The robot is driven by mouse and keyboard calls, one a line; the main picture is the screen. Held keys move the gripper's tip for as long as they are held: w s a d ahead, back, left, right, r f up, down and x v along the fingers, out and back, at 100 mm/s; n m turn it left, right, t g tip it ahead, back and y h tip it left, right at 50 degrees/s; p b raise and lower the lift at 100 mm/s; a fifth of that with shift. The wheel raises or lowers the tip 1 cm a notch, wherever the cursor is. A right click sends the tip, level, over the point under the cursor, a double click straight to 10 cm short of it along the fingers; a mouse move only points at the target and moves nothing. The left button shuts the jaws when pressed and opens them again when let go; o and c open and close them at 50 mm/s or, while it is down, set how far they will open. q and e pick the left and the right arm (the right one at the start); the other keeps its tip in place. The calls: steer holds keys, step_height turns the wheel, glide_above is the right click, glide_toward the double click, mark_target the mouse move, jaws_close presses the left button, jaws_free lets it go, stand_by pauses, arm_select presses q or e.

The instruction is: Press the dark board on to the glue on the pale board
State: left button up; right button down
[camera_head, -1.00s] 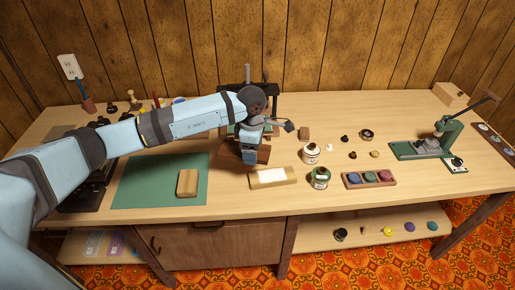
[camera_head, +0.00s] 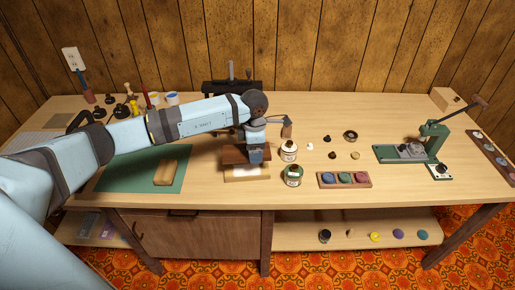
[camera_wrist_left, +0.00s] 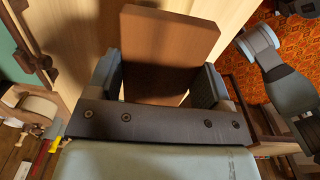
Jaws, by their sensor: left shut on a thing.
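My left gripper (camera_head: 256,158) is shut on the dark board (camera_head: 234,155), a reddish-brown slab. In the left wrist view the dark board (camera_wrist_left: 170,45) sits between the two fingers. In the head view it appears just behind and over the back part of the pale board (camera_head: 229,177). The pale board lies flat on the table, with a strip of white glue (camera_head: 246,172) showing along its front part. Its back part is hidden. I cannot tell whether the boards touch. My right gripper is not in view.
A white-labelled jar (camera_head: 289,151) and a green jar (camera_head: 292,175) stand close to the right of the pale board. A tray of coloured pads (camera_head: 344,180) lies further right. A green mat (camera_head: 125,173) with a wooden block (camera_head: 166,172) lies left. A green press (camera_head: 432,140) stands far right.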

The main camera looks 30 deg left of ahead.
mark_target(255, 169)
arm_select(q)
steer(key=shift+f+b, duration=0.4)
steer(key=shift+f, duration=0.25)
step_height(255, 169, down, 4)
steer(key=shift+r+b, duration=0.15)
steer(key=shift+b, duration=1)
steer(key=shift+f, duration=0.5)
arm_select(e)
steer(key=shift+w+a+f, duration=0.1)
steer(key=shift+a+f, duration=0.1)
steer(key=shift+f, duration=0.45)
arm_select(q)
steer(key=shift+f+b, duration=0.65)
steer(key=shift+b, duration=0.05)
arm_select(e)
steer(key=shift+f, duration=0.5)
arm_select(q)
steer(key=o, duration=1)
